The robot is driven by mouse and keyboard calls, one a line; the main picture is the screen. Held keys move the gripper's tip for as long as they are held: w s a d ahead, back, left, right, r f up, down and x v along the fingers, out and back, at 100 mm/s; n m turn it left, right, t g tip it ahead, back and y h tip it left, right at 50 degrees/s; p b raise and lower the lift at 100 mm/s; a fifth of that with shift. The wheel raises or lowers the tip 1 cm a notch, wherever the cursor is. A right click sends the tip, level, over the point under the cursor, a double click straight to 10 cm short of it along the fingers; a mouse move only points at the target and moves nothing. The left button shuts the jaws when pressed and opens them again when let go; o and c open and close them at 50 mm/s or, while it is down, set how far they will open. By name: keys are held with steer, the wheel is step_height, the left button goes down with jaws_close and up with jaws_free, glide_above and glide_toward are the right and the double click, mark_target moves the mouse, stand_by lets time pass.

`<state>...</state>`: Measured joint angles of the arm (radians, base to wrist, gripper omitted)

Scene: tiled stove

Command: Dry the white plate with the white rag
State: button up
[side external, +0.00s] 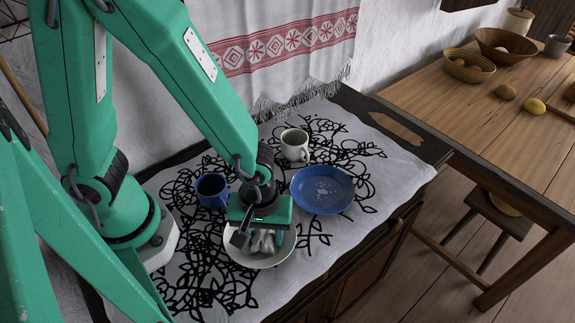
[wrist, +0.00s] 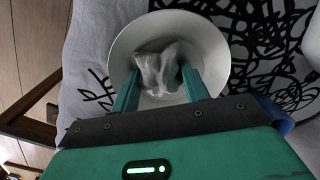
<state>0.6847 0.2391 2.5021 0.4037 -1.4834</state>
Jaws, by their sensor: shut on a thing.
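The white plate (side external: 284,259) lies on the patterned cloth, below my green arm in the side view. It also shows in the wrist view (wrist: 205,40) as a round white dish under my gripper. The white rag (side external: 263,242) is a crumpled bundle over the plate. In the wrist view the rag (wrist: 160,68) sits between my two green fingers. My gripper (wrist: 160,85) is shut on the rag, within the plate's rim; it shows in the side view (side external: 262,238) too. Whether the rag presses on the plate is hard to tell.
A blue plate (side external: 322,189) lies right of the white plate. A blue mug (side external: 212,191) and a white mug (side external: 294,146) stand behind. A wooden table (side external: 480,105) with baskets is at the right. The patterned cloth (side external: 397,172) has free room at its right end.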

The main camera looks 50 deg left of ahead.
mark_target(264, 235)
steer(key=shift+a+f, duration=0.25)
steer(key=shift+a, duration=0.55)
steer(key=shift+w+a, duration=0.1)
steer(key=shift+a, duration=0.65)
steer(key=shift+d+r, duration=0.15)
steer(key=shift+d, duration=0.75)
steer(key=shift+d+r, duration=0.1)
steer(key=shift+d, duration=0.8)
steer(key=shift+r, duration=3.95)
steer(key=shift+f, duration=0.2)
